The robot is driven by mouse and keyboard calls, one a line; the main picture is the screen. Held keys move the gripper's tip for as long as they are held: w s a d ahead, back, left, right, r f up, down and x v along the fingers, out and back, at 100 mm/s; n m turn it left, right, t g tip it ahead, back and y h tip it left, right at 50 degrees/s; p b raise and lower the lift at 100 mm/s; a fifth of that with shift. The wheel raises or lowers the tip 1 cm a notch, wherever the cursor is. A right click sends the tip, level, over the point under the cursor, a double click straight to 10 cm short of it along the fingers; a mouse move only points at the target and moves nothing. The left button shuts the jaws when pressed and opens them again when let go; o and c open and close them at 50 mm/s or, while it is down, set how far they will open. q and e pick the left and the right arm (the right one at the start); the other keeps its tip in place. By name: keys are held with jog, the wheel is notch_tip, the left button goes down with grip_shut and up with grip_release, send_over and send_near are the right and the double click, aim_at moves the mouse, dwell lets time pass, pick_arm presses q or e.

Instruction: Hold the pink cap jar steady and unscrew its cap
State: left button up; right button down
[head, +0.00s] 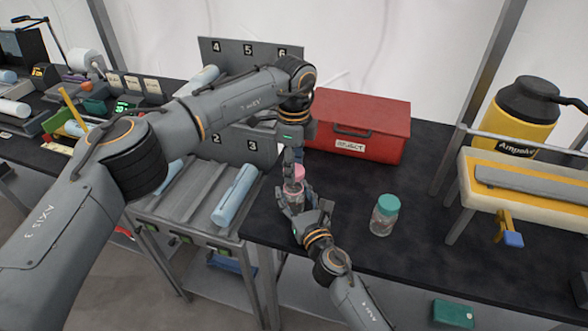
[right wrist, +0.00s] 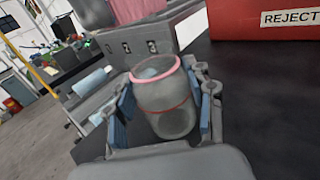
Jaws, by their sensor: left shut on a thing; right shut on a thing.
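The pink cap jar (head: 294,190) is a clear jar standing upright above the dark bench. My right gripper (right wrist: 163,108) is shut around its body, with blue pads on both sides. In the right wrist view the jar (right wrist: 166,98) shows a pink rim around a grey, open-looking top. The pink cap (head: 299,171) is in my left gripper (head: 294,165), which points down from above and is shut on it. In the right wrist view a pale pink piece, apparently the cap (right wrist: 137,10), hangs above the jar with a gap between them.
A jar with a teal cap (head: 384,214) stands to the right on the bench. A red REJECT box (head: 362,125) is behind. A sloped rack (head: 205,190) with pale blue cylinders is to the left. A yellow jug (head: 518,115) stands at the right.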

pick_arm(q)
notch_tip(320, 180, up, 2)
jog(key=shift+r, duration=0.15)
pick_arm(e)
jog(key=shift+c, duration=2.1)
grip_release()
